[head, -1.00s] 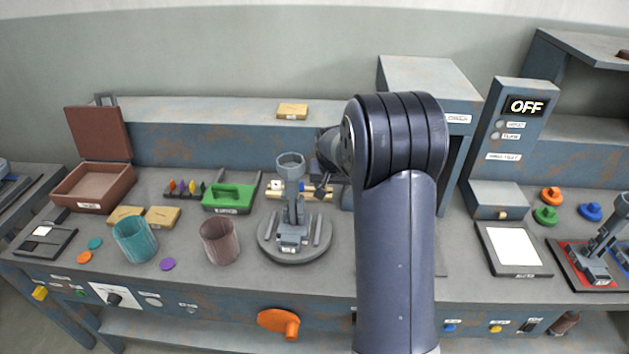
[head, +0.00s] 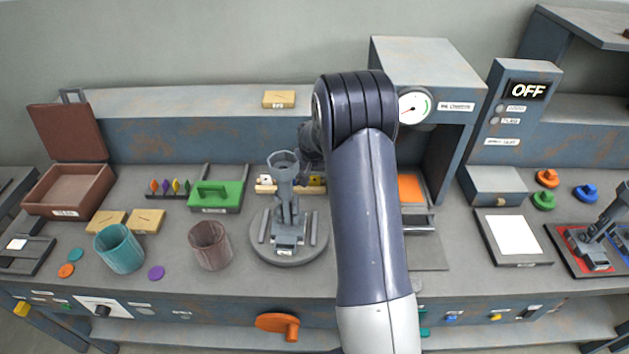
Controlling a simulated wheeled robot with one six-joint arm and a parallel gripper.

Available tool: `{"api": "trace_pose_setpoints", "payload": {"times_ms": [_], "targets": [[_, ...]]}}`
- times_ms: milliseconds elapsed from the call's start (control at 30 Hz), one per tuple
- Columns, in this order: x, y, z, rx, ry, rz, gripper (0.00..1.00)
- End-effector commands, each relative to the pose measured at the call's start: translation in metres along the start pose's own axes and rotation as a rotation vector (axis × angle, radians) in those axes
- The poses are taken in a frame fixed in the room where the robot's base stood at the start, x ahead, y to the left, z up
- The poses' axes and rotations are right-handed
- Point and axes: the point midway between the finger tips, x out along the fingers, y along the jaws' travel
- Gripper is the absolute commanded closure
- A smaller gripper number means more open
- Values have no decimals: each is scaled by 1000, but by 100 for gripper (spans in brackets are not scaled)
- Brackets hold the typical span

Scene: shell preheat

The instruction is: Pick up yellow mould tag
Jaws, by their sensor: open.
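The yellow mould tag (head: 176,186) appears to be the small yellow piece standing upright in a row of coloured tags at the left of the bench, between a purple tag (head: 165,186) and a green tag (head: 187,186). My gripper (head: 312,165) is only partly seen at the end of my arm, to the right of the tag row and above the back of the bench near the round grey stand. The arm hides much of it. It is open, clear of the tags, and no held thing shows.
A green tray (head: 216,196) stands right of the tags. A brown open box (head: 70,188) is to their left. Tan boxes (head: 147,221), a teal cup (head: 119,249) and a brown cup (head: 210,245) stand in front. The grey stand (head: 287,252) is between cups and arm.

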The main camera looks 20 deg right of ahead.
Motion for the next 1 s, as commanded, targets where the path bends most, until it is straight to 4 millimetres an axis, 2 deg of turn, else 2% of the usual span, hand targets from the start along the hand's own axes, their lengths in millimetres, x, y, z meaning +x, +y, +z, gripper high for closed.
{"api": "trace_pose_setpoints", "payload": {"times_ms": [300, 633, 1000], "targets": [[35, 0, 0, -1, -3, 1, 44], [39, 0, 0, -1, 0, 0, 44], [38, 0, 0, -1, 0, 0, 75]]}}
